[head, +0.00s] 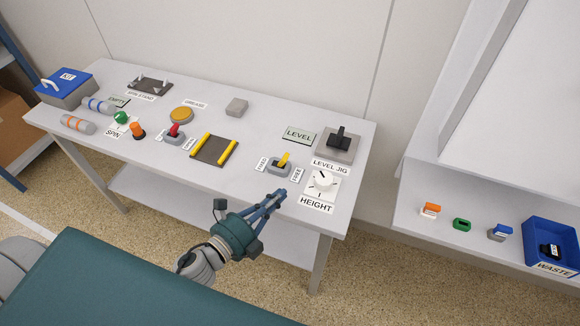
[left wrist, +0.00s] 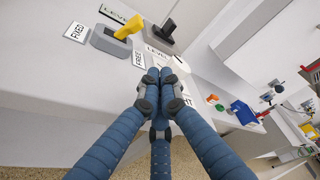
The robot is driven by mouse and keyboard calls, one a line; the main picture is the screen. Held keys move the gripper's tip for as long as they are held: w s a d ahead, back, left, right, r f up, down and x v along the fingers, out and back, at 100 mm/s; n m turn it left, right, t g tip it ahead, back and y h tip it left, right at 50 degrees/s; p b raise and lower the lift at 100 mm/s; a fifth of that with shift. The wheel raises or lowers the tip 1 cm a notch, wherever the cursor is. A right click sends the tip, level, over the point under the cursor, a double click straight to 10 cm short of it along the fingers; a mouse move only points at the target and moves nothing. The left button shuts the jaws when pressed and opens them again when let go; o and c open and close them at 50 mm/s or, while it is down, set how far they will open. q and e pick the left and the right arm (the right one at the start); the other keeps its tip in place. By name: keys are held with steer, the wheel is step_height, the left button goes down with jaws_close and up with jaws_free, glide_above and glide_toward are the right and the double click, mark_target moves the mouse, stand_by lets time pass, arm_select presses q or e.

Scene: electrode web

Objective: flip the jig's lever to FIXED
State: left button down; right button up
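The jig's lever (head: 284,159) is a yellow handle on a small grey base near the front right of the white table. A FIXED label (head: 262,164) lies to its left and a FREE label (head: 297,175) to its right. The lever leans towards the FREE side. It also shows in the left wrist view (left wrist: 130,27), top left of the fingers. My left gripper (head: 278,196) has blue fingers drawn together, empty, near the table's front edge. It is in front of the lever and apart from it. My right gripper is not in view.
The level jig (head: 336,145) with its black piece stands behind and right of the lever. The HEIGHT dial (head: 322,183) is close to the right of my fingers. A black pad with yellow rails (head: 214,151) lies to the left. A blue waste bin (head: 538,262) sits on the right-hand surface.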

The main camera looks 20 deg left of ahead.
mark_target(282, 163)
arm_select(q)
steer(key=shift+w, duration=0.25)
steer(key=p+x, duration=0.2)
steer(key=x, duration=0.7)
steer(key=shift+w+d, duration=0.2)
steer(key=shift+w, duration=0.15)
steer(key=a+p, duration=0.1)
steer(key=a+r+p, duration=0.1)
steer(key=a, duration=0.1)
steer(key=shift+r, duration=0.2)
steer(key=shift+a+r, duration=0.1)
steer(key=shift+a, duration=0.3)
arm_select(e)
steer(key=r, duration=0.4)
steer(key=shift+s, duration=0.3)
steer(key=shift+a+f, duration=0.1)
